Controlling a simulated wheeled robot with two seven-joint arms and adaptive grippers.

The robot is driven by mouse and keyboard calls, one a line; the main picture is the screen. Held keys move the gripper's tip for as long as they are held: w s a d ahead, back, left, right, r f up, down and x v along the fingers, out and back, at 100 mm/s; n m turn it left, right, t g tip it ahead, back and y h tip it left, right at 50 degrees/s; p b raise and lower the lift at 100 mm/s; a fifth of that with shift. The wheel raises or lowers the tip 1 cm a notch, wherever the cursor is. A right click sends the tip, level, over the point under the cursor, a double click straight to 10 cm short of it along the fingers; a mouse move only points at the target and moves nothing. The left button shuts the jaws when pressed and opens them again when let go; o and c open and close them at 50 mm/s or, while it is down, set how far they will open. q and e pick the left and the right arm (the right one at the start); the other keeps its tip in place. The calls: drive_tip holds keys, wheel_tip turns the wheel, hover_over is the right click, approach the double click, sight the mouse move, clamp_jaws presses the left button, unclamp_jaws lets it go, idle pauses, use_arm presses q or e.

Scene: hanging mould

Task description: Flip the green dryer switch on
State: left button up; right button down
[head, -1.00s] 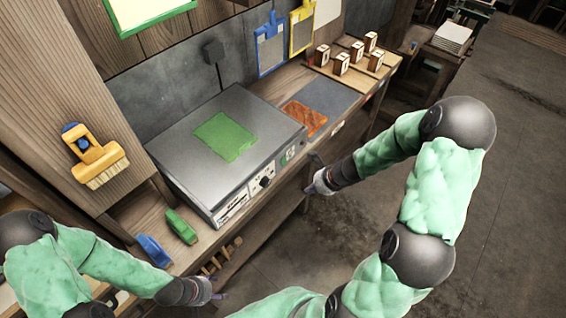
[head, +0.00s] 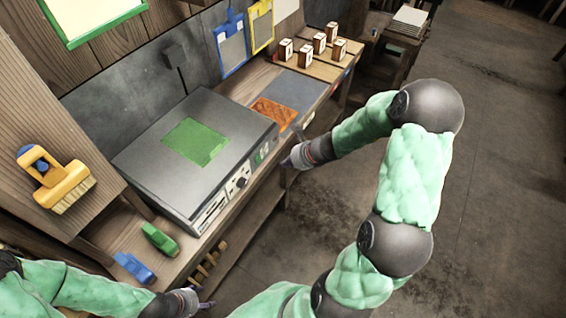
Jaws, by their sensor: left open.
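The dryer (head: 145,160) is a grey box with a green sheet on its flat top. Its front panel carries a black knob (head: 241,183) and, to the right of it, a small green switch (head: 263,153). The switch is too small to tell its position. My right gripper (head: 288,162) is in front of the panel's right end, just right of the switch and seemingly apart from it. Its fingers are too small to tell open from shut. My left gripper (head: 208,304) is open and empty at the bottom, below the bench edge, away from the dryer.
A green clip-like block (head: 160,238) and a blue one (head: 134,267) lie on the bench left of the dryer. A yellow brush (head: 58,182) hangs on the wooden panel. An orange-brown sheet (head: 272,112) and several wooden blocks (head: 305,57) lie to the right. The floor at right is clear.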

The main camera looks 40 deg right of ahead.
sight(259, 160)
drive_tip(key=w+a+f+b, duration=0.1)
drive_tip(key=w+f, duration=0.1)
drive_tip(key=w+a+f+b, duration=0.1)
drive_tip(key=w+f, duration=0.1)
drive_tip(key=w, duration=0.1)
drive_tip(key=w+a+f+b, duration=0.1)
drive_tip(key=w+f, duration=0.2)
drive_tip(key=shift+w+a, duration=0.15)
drive_tip(key=shift+a, duration=0.05)
drive_tip(key=shift+w+a+f, duration=0.15)
drive_tip(key=shift+w, duration=0.2)
idle(0.4)
